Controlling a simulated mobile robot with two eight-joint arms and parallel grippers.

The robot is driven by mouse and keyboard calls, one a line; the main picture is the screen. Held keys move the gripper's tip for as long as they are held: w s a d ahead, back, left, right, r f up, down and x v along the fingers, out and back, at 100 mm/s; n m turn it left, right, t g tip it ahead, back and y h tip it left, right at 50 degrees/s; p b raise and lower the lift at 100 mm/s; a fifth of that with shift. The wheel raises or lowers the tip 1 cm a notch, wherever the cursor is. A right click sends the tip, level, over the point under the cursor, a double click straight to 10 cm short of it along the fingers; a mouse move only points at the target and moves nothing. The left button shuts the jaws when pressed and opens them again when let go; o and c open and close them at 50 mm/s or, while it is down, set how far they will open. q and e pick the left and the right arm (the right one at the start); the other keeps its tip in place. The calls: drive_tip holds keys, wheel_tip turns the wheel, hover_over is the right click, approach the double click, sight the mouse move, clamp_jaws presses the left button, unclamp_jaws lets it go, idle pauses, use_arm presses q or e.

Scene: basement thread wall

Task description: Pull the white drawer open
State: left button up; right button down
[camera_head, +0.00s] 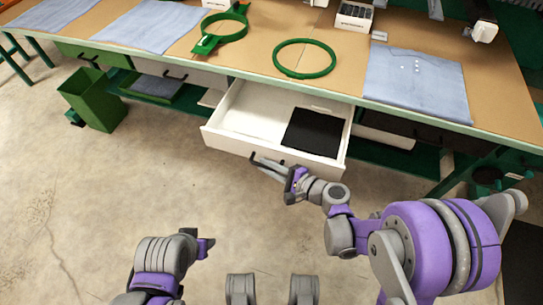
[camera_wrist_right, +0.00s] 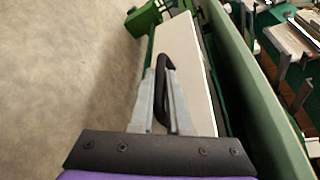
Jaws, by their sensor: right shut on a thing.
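The white drawer (camera_head: 250,118) stands pulled out from under the workbench in the head view, with a black flat item (camera_head: 316,132) lying in its right part. Its white front (camera_wrist_right: 183,50) shows in the right wrist view with a black bar handle (camera_wrist_right: 164,85). My right gripper (camera_head: 262,162) is at the drawer front; in the wrist view its two fingers (camera_wrist_right: 162,95) lie on either side of the handle, shut on it. My left arm (camera_head: 165,262) is low at the left in the head view, away from the drawer, and its finger opening cannot be made out.
The workbench (camera_head: 255,65) carries green hoops (camera_head: 304,58) and folded blue cloths (camera_head: 415,80). A green bin (camera_head: 92,98) stands on the floor at left. A closed green drawer (camera_head: 90,54) is at the left under the bench. The concrete floor before the drawer is clear.

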drive_tip(key=shift+s+a+b, duration=0.1)
drive_tip(key=shift+s+a, duration=0.2)
drive_tip(key=shift+s, duration=0.6)
drive_tip(key=shift+s+a+b, duration=0.1)
drive_tip(key=shift+s+a, duration=0.2)
drive_tip(key=shift+s, duration=0.6)
drive_tip(key=shift+s+a+b, duration=0.1)
drive_tip(key=shift+s+a, duration=0.2)
drive_tip(key=shift+s, duration=0.6)
drive_tip(key=c, duration=0.9)
unclamp_jaws()
drive_tip(key=p+v, duration=0.1)
drive_tip(key=v, duration=1)
drive_tip(key=shift+a+f, duration=0.1)
